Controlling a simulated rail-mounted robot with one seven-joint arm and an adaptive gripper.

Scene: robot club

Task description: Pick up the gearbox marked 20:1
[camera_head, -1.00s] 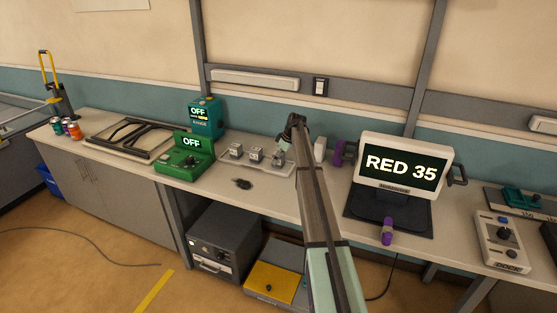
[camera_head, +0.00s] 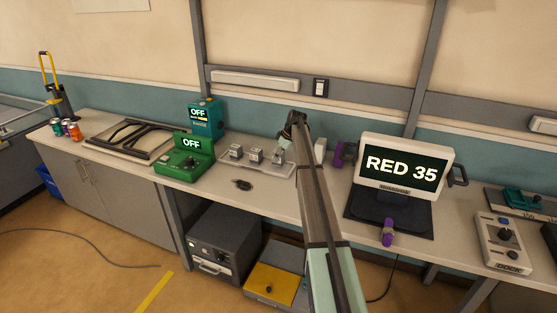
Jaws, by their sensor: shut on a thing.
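Three small grey gearbox blocks are at a pale tray (camera_head: 226,163) on the bench: a left one (camera_head: 236,151), a middle one (camera_head: 256,155) and a right one (camera_head: 278,157). Their ratio markings are too small to read, so I cannot tell which is 20:1. My gripper (camera_head: 283,148) is at the right block, shut on it, seen from behind my arm. The fingers are small and mostly hidden by the wrist. I cannot tell whether the block is clear of the tray.
A green device (camera_head: 187,158) and a teal box (camera_head: 205,117), both reading OFF, stand left of the tray. A dark small object (camera_head: 242,184) lies in front of it. A RED 35 screen (camera_head: 400,164) stands to the right. A white block (camera_head: 320,150) stands close to my arm.

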